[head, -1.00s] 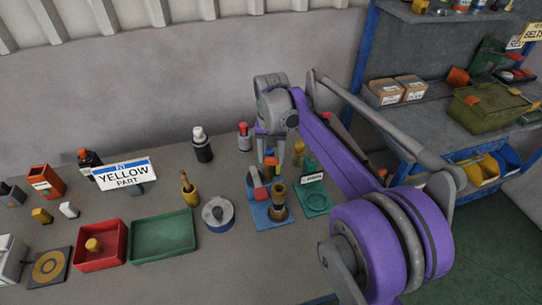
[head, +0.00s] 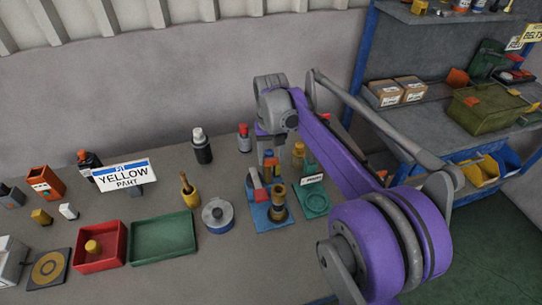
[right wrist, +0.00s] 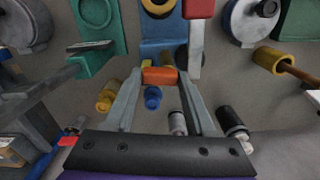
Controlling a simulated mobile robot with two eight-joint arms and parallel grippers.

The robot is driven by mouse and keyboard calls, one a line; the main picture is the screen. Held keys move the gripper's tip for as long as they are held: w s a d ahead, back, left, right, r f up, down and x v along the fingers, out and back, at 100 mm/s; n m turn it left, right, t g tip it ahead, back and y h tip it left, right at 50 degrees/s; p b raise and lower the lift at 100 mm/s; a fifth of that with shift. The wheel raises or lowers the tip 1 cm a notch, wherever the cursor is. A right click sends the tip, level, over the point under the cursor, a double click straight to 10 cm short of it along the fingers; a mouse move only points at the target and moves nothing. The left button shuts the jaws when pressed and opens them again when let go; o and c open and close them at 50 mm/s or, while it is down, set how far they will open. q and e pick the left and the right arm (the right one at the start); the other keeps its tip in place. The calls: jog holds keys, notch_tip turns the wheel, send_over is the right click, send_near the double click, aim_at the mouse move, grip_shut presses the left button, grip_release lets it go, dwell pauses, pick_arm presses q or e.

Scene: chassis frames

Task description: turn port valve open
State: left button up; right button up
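A blue plate (head: 285,224) on the bench carries a brass fitting (head: 278,206) and a red-ended grey lever (head: 258,192). The red end (right wrist: 199,9) also shows in the right wrist view. Right of it, a green plate (head: 316,211) bears a white label (head: 313,179), too small to read surely. I cannot tell which fitting is the port valve. My right gripper (head: 270,160) points down at the blue plate's far end. In the right wrist view, an orange piece (right wrist: 160,76) sits between its fingertips; contact is unclear. My left gripper is out of view.
A blue round pot (head: 218,215), a wooden-handled tool (head: 189,190) and a green tray (head: 162,238) stand to the left. A black bottle (head: 202,150) and a yellow bottle (head: 298,152) stand near the gripper. Shelving (head: 430,120) rises at the right.

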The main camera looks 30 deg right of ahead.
aim_at(271, 159)
jog(key=o, duration=0.4)
notch_tip(271, 159, up, 11)
jog(key=shift+f+p, duration=0.1)
jog(key=shift+p, duration=0.25)
dwell(0.5)
jog(key=s+a+f+n+t, duration=0.1)
jog(key=s+a+f+t, duration=0.1)
jog(key=s+a+f, duration=0.2)
jog(key=s+a+f+n+t, duration=0.2)
jog(key=s+a+f, duration=0.1)
jog(key=s+f, duration=0.4)
jog(key=s+a+f+n+t, duration=0.1)
jog(key=s+a+f, duration=0.3)
jog(key=s, duration=0.5)
jog(key=shift+s+a+f+n+t, duration=0.1)
jog(key=shift+a+f+n+t, duration=0.1)
jog(key=shift+f, duration=0.4)
jog(key=shift+s+a+f+n+t, duration=0.1)
jog(key=shift+a+f+t, duration=0.1)
jog(key=shift+f, duration=0.35)
